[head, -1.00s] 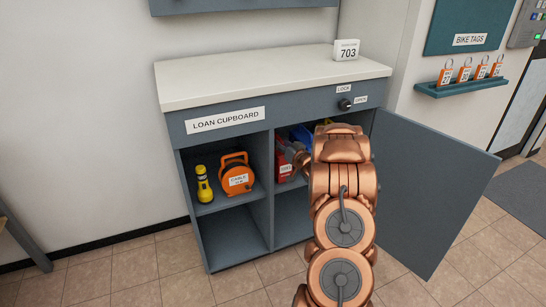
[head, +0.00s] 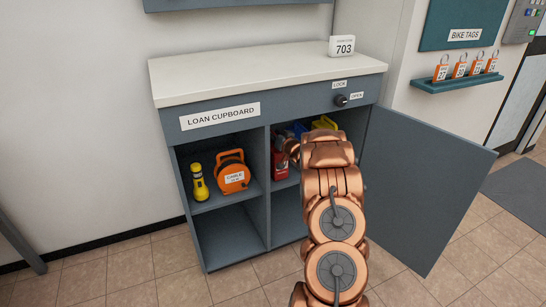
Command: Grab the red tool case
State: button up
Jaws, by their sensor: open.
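The red tool case (head: 279,164) stands on the upper right shelf of the loan cupboard, at the left side of that compartment. Only part of it shows, as my arm covers what lies to its right. My gripper (head: 292,149) reaches into the open compartment, and a copper finger shows right by the upper part of the red case. The jaws are open; most of the gripper is hidden behind my wrist, and I cannot tell whether it touches the case.
Blue (head: 299,130) and yellow (head: 325,123) items sit deeper in the compartment. An orange cable reel (head: 232,173) and yellow torch (head: 199,182) stand on the left shelf. The cupboard door (head: 425,190) hangs open at right. The lower left compartment (head: 230,238) is empty.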

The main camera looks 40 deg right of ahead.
grip_shut()
dwell(0.4)
dwell(0.4)
